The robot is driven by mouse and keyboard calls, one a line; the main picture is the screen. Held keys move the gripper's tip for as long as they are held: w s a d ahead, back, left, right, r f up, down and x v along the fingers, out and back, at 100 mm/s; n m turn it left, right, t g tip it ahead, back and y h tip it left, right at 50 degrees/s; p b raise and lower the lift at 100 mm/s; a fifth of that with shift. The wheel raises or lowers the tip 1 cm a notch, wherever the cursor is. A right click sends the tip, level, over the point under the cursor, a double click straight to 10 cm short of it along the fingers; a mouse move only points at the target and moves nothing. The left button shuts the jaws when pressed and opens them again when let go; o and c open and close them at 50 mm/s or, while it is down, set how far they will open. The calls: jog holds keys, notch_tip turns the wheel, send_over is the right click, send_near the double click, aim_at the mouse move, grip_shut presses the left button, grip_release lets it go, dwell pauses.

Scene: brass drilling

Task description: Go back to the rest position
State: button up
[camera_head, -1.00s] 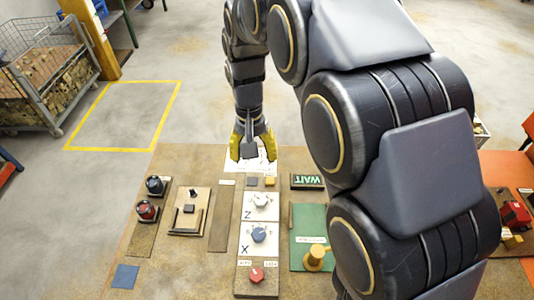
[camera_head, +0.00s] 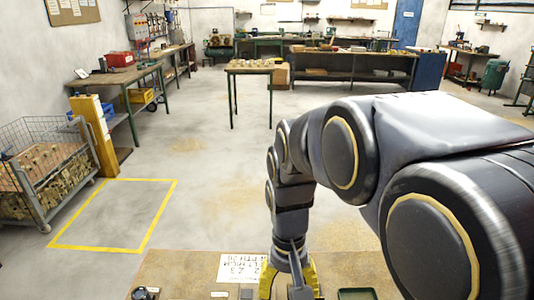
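My gripper (camera_head: 291,287) shows at the bottom of the view, below my dark arm, with yellow fingers pointing down. It is over the far part of the brown work table (camera_head: 180,265), just right of a white printed sheet (camera_head: 240,267). The lower fingertips are cut off by the picture's edge, so I cannot tell how far apart they are or whether anything is between them.
A dark knob (camera_head: 145,293) and a green-edged panel (camera_head: 356,294) show at the bottom edge. A wire crate (camera_head: 45,170) and a yellow post (camera_head: 96,135) stand at left. Yellow lines (camera_head: 150,220) mark an empty floor area. Benches (camera_head: 340,65) line the back.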

jog(key=s+d, duration=0.3)
jog(key=s, duration=0.6)
jog(key=s+d+r, duration=0.1)
jog(key=s+d, duration=0.3)
jog(key=s, duration=0.4)
jog(key=shift+s+r+g, duration=0.15)
jog(key=shift+s+g, duration=0.15)
jog(key=shift+s, duration=0.05)
jog(key=o, duration=0.7)
jog(key=shift+w, duration=0.1)
jog(key=shift+o, duration=0.8)
jog(key=w+d+r+m+t, duration=0.1)
jog(key=w+d+r+m, duration=0.2)
jog(key=w+r+m, duration=0.3)
jog(key=w+m, duration=0.1)
jog(key=m, duration=0.2)
jog(key=shift+d+m+t+y, duration=0.2)
jog(key=shift+m+t+y, duration=0.1)
jog(key=shift+y, duration=0.1)
jog(key=w+d+r+m+t, duration=0.1)
jog(key=w+d+r+m, duration=0.35)
jog(key=m, duration=0.35)
notch_tip(320, 180, down, 9)
jog(key=shift+w+a+f, duration=0.2)
jog(key=shift+w, duration=0.15)
